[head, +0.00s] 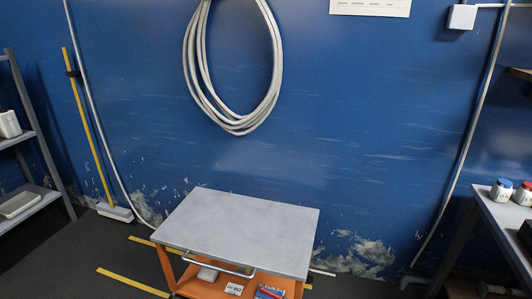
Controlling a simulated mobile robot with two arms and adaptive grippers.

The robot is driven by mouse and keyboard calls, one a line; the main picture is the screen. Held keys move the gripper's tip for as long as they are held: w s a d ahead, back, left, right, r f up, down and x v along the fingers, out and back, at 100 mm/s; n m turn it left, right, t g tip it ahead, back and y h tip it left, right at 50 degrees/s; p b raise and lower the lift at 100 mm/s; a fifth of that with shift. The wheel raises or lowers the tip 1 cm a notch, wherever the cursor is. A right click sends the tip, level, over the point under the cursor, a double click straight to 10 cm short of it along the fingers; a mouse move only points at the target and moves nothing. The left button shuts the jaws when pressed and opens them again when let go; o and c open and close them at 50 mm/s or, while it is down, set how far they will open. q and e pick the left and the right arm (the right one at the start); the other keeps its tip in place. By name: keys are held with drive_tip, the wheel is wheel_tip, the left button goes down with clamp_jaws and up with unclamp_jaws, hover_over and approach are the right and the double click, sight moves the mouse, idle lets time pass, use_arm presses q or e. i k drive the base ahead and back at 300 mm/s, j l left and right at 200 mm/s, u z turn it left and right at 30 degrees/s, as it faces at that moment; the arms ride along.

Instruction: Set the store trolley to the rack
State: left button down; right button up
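The store trolley (238,232) stands in the lower middle of the head view, in front of the blue wall. It has a flat grey top, an orange frame and a bar handle (218,263) along its near edge. Its top is bare. Small items, including a white labelled box (234,288), lie on its lower shelf. A grey rack (38,140) with shelves stands at the left edge, partly cut off. I cannot tell whether it is the rack named in the task. Neither of my grippers shows.
Yellow floor lines (132,283) run left of the trolley. A broom (90,125) leans on the wall. A coiled hose (233,125) hangs above. A bench (505,222) at right holds jars with a blue lid (502,190) and a red lid (524,193). Dark floor between the left rack and trolley is clear.

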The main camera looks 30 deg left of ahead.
sight(225, 232)
drive_tip(key=u, duration=1.6)
